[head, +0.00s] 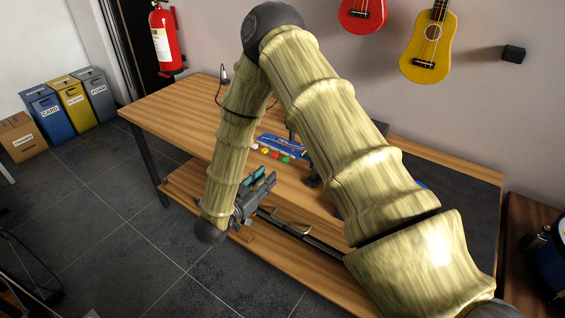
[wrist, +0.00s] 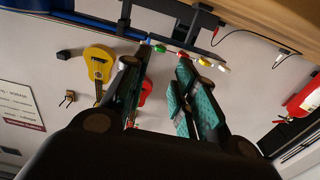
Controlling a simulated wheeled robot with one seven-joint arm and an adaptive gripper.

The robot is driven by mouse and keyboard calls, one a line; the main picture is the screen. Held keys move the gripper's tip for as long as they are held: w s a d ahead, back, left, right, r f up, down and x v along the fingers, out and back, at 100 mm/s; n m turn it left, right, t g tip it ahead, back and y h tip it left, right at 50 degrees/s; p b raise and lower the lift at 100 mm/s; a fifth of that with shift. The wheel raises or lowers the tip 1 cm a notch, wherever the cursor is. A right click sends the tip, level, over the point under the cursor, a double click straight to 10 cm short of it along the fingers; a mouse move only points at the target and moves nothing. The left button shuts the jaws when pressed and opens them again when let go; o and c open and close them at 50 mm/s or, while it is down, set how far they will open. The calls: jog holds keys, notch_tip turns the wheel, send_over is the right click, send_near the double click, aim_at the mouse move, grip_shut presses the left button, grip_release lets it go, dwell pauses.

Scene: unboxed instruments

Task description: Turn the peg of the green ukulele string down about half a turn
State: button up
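A row of coloured pegs runs along the near edge of a blue instrument part (head: 283,143) on the workbench. The green peg (head: 286,158) is at the right end of the row, beside a red one. In the wrist view the green peg (wrist: 160,48) shows beyond and between my fingertips, apart from them. My gripper (head: 263,180), with teal finger pads, is in front of the bench edge, nearer than the pegs. In the wrist view my gripper (wrist: 158,68) has its fingers spread with nothing between them. The strings cannot be made out.
The red peg (wrist: 182,53), yellow peg (wrist: 204,61) and white peg (wrist: 223,68) sit close beside the green one. A dark stand (head: 312,180) is right of the row. The workbench (head: 175,105) is clear at left. A yellow ukulele (head: 430,48) hangs on the wall.

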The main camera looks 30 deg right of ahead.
aim_at(284, 161)
jog(key=p+x, duration=0.2)
jog(key=x, duration=0.7)
jog(key=shift+w+d, duration=0.15)
jog(key=shift+d, duration=0.2)
jog(key=shift+c, duration=0.4)
jog(key=shift+f, duration=0.1)
grip_shut()
